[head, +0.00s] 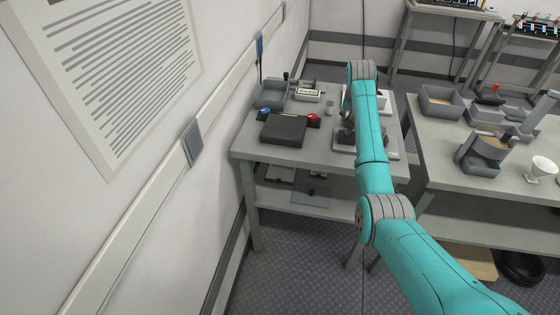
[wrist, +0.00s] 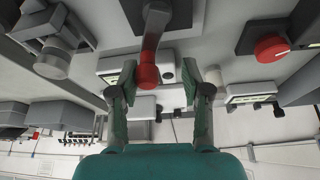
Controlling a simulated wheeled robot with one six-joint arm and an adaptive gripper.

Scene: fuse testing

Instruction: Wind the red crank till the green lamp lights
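The red crank handle (wrist: 148,76) shows in the wrist view at the end of a grey crank arm (wrist: 153,32). My gripper (wrist: 159,70) is open, with one finger on each side of the red handle. Gaps show between the handle and the fingers, wider on the right; I cannot tell how deep the handle sits between them. In the head view, my arm hides the crank and most of my gripper. I cannot make out a lit green lamp in either view.
A dark box (head: 284,129) stands on the left table (head: 320,156), with a red button (head: 313,118) beside it; the button also shows in the wrist view (wrist: 270,48). A small display unit (head: 307,95) stands behind. A second table (head: 440,143) with trays is at right.

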